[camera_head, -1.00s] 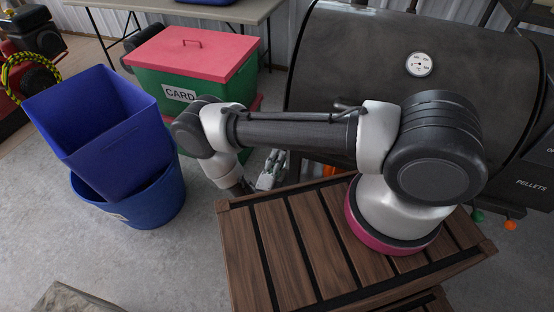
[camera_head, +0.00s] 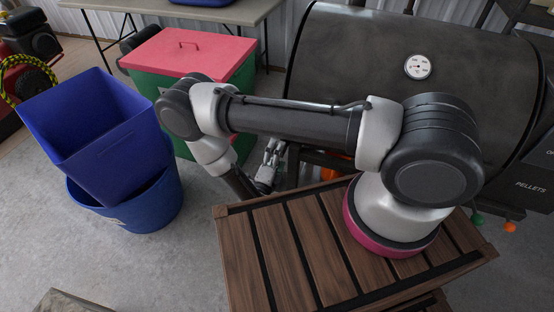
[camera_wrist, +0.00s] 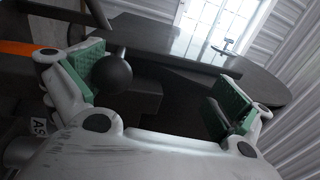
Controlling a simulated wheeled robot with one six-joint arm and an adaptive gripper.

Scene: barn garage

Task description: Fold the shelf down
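I cannot clearly pick out the shelf. The dark barrel grill (camera_head: 350,60) stands at the back right in the head view, and its lower left side is partly hidden by my arm. My gripper (camera_head: 272,152) is low beside the grill's left end, beyond the wooden slats. In the wrist view my gripper (camera_wrist: 158,88) is open, its two green-padded fingers wide apart. A black ball-shaped knob (camera_wrist: 112,73) shows between the fingers, close to the left pad; I cannot tell whether they touch. A wide dark surface with a rounded right end (camera_wrist: 190,55) lies beyond.
A green box with a red lid (camera_head: 190,52) stands left of my gripper. Blue bins (camera_head: 95,130) are further left. A folding table (camera_head: 240,10) is at the back. Bare concrete floor (camera_head: 190,255) lies at the front left.

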